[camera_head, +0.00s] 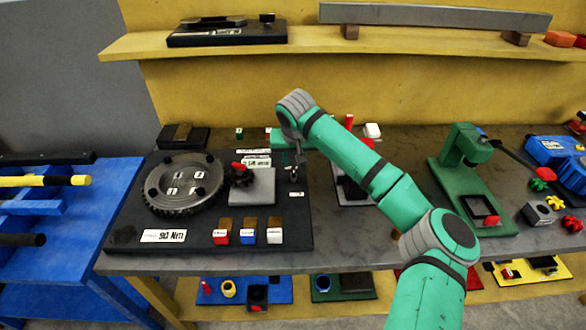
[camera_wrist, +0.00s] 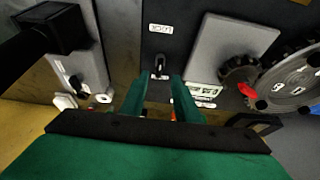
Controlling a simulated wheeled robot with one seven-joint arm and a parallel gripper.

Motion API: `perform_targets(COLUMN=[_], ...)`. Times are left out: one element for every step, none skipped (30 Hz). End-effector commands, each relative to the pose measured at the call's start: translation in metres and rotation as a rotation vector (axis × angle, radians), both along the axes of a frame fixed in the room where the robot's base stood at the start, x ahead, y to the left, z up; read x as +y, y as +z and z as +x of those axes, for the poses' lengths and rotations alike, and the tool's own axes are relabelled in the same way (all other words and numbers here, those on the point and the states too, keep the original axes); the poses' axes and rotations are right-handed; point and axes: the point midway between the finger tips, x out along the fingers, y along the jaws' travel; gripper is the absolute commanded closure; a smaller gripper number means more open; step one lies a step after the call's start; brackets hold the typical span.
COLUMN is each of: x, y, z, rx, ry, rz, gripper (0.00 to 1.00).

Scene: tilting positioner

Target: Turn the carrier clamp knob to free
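A small dark knob with a pale part (camera_wrist: 160,68) sits on the black board beside a small white label (camera_wrist: 160,28) that I cannot read clearly. It also shows in the head view as a small knob (camera_head: 294,176) at the board's right side. I take it for the carrier clamp knob. My gripper (camera_wrist: 160,80) is open, its two green fingers pointing at the board, with the knob in line with the gap. I cannot tell whether the fingertips reach around it. In the head view my gripper (camera_head: 288,146) is above the board's back right part, partly hidden by my wrist.
The black board (camera_head: 130,215) also carries a toothed wheel (camera_head: 180,205), a grey plate (camera_head: 262,190) with a red-topped dark knob (camera_head: 238,172), and red, blue and white blocks in front. A green press-like stand (camera_head: 450,165) is to the right. A yellow shelf (camera_head: 220,45) runs behind.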

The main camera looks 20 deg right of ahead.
Motion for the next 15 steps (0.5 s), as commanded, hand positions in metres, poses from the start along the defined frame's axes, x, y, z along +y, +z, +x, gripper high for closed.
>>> perform_targets(x=[-0.001, -0.002, -0.003, -0.003, -0.004, -0.004, -0.004, -0.003, -0.003, -0.002, -0.002, -0.002, -0.002, -0.002, -0.002], y=[-0.009, -0.014, -0.021, -0.025, -0.029, -0.035, -0.039, -0.042, -0.046, -0.049, -0.052, -0.054, -0.056, -0.057, -0.058], z=[0.003, 0.005, 0.008, 0.010, 0.011, 0.014, 0.015, 0.017, 0.019, 0.020, 0.022, 0.023, 0.024, 0.024, 0.025], rx=[0.001, 0.001, 0.001, 0.001, 0.001, 0.000, 0.001, 0.000, 0.000, 0.000, 0.000, -0.001, -0.001, -0.001, -0.001], ry=[0.000, -0.002, -0.001, 0.000, 0.000, 0.000, 0.001, 0.002, 0.003, 0.004, 0.005, 0.006, 0.007, 0.007, 0.007], rz=[-0.001, -0.001, 0.000, -0.001, -0.001, -0.001, -0.001, 0.000, 0.000, -0.001, 0.000, 0.001, 0.000, 0.000, 0.000], gripper=[0.71, 0.71, 0.71, 0.71, 0.71, 0.71, 0.71, 0.71, 0.71, 0.71, 0.71, 0.71, 0.71, 0.71, 0.71])
